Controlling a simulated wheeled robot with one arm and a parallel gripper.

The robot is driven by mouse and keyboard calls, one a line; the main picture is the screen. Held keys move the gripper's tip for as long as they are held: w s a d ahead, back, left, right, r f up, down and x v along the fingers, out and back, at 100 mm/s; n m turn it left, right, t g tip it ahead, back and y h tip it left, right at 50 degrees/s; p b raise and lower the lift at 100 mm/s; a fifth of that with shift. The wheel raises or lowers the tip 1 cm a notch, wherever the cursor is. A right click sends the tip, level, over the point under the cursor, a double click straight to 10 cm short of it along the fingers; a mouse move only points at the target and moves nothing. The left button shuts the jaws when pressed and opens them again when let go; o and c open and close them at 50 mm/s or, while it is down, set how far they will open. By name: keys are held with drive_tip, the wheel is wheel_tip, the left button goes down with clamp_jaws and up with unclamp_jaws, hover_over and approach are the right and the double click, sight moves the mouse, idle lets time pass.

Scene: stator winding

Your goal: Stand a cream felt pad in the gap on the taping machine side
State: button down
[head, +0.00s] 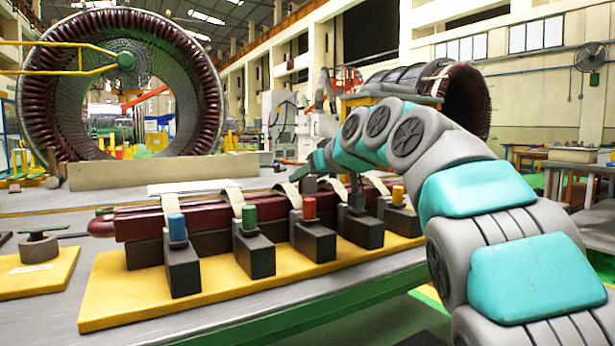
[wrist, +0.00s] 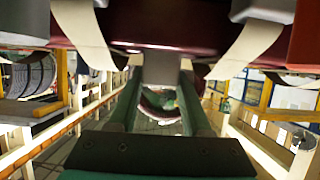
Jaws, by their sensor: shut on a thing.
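A long dark red bar (head: 215,211) lies across a row of dark blocks; it also crosses the top of the wrist view (wrist: 165,30). Cream strips (head: 232,200) hang over the bar beside the blocks, and two show in the wrist view (wrist: 85,35). My gripper (wrist: 162,75) is at the bar, its green fingers shut on a flat grey-looking piece (wrist: 160,67) whose upper end meets the bar. I cannot tell if this piece is a felt pad. In the head view the fingertips are hard to make out behind the bar.
Coloured-knob blocks (head: 255,252) stand on a yellow plate (head: 130,300) on the grey bench (head: 40,325). A large ring-shaped stator (head: 215,105) stands behind. A second yellow plate (head: 35,278) with a grey fixture lies left.

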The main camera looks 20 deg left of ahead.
drive_tip(key=shift+c, duration=1.4)
unclamp_jaws()
drive_tip(key=shift+d, duration=0.1)
drive_tip(key=b+v, duration=0.1)
drive_tip(key=v, duration=0.6)
drive_tip(key=shift+s+d+r, duration=0.15)
drive_tip(key=shift+s+d, duration=0.05)
drive_tip(key=shift+s, duration=0.05)
